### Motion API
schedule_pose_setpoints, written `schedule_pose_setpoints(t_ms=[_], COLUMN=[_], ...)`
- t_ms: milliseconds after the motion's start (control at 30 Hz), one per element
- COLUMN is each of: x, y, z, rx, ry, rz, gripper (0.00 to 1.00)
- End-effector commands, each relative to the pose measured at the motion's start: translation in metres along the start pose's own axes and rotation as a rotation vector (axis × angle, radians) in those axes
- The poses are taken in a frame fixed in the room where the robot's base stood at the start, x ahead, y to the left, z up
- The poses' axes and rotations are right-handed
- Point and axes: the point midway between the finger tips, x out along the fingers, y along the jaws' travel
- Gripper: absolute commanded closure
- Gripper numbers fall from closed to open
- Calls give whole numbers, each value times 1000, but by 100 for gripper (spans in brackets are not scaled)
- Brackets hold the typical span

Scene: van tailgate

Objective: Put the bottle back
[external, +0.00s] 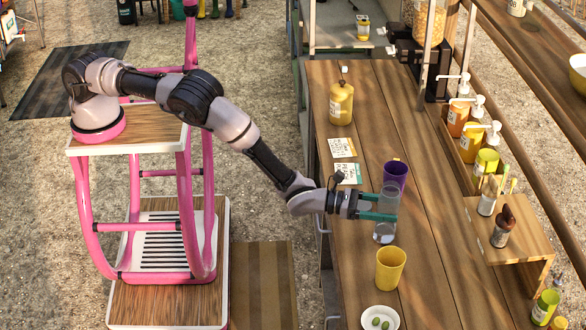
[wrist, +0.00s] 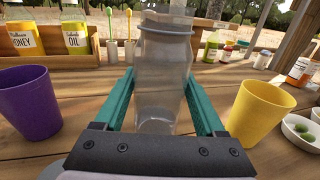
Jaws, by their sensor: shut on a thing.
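A clear, see-through bottle (external: 384,230) stands upright on the wooden counter (external: 340,225) in the external view. It also fills the middle of the wrist view (wrist: 163,85), with a ridged neck at the top. My gripper (external: 378,207) reaches in from the left, its teal fingers on either side of the bottle, shut on it. The bottle's base appears to be at or close to the counter; I cannot tell whether it touches.
A purple cup (external: 395,176) stands just behind the bottle and a yellow cup (external: 390,268) in front. A white plate with green items (external: 380,319) lies nearer. Bare counter lies right of the bottle.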

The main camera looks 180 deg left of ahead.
Motion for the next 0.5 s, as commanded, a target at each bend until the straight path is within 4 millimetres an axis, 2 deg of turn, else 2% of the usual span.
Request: schedule_pose_setpoints(t_ms=[367,400,433,500], x=[0,0,0,0], y=[-1,-1,-1,-1], z=[-4,-4,-4,-4], rx=[0,-1,-1,-1], ry=[-2,-2,-2,-2], rz=[-1,-1,-1,-1], gripper=[100,13,1,0])
